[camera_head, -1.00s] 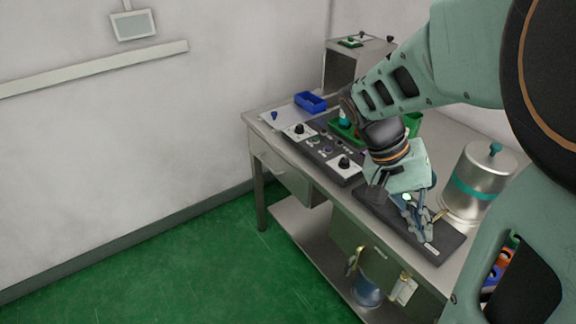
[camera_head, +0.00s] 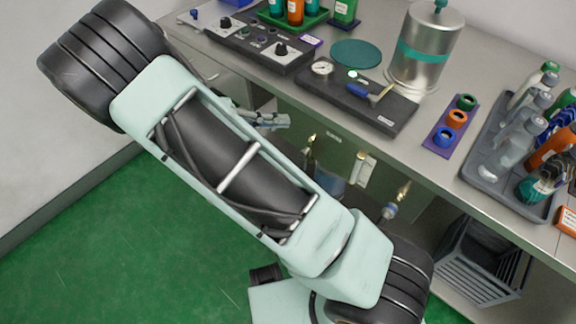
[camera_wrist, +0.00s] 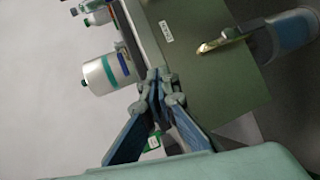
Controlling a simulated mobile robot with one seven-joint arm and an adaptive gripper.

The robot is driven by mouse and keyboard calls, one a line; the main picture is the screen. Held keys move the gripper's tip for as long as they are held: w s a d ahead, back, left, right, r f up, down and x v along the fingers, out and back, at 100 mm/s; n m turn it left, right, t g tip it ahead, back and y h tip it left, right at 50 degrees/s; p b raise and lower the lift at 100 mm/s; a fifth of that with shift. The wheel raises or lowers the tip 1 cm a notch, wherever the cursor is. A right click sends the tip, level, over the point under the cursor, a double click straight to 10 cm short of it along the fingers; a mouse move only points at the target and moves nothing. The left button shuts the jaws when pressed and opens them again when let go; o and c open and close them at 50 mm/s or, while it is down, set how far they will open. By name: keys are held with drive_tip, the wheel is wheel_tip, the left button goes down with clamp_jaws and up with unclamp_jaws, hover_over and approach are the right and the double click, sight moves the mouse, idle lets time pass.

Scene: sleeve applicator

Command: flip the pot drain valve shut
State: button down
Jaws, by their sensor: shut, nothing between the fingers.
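A steel pot with a teal band (camera_head: 425,50) stands on the bench, and the wrist view shows it too (camera_wrist: 105,75). Below the bench edge are brass fittings, one near a blue bowl (camera_head: 310,143) and one farther right (camera_head: 402,192). I cannot tell which is the drain valve. A brass lever (camera_wrist: 222,40) shows close in the wrist view. My gripper (camera_head: 286,121) is shut and empty before the bench front, apart from these fittings.
A grey tray with bottles (camera_head: 480,172) and a dark crate (camera_head: 485,262) are at right. The floor at left is clear.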

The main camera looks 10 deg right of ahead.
sight(304, 159)
drive_tip(key=a+f+n+t+h+b, duration=0.1)
drive_tip(key=a+f+n+t+b, duration=0.1)
drive_tip(key=f, duration=0.7)
drive_tip(key=a+f+n+t+b, duration=0.2)
drive_tip(key=a+f, duration=0.4)
drive_tip(key=f, duration=0.4)
drive_tip(key=shift+a+t+h+b, duration=0.4)
drive_tip(key=shift+t+b, duration=0.1)
drive_tip(key=shift+t, duration=0.5)
drive_tip(key=shift+d, duration=0.1)
drive_tip(key=d+b, duration=0.1)
drive_tip(key=d, duration=1)
drive_tip(key=shift+w+d, duration=0.3)
drive_tip(key=shift+w, duration=0.05)
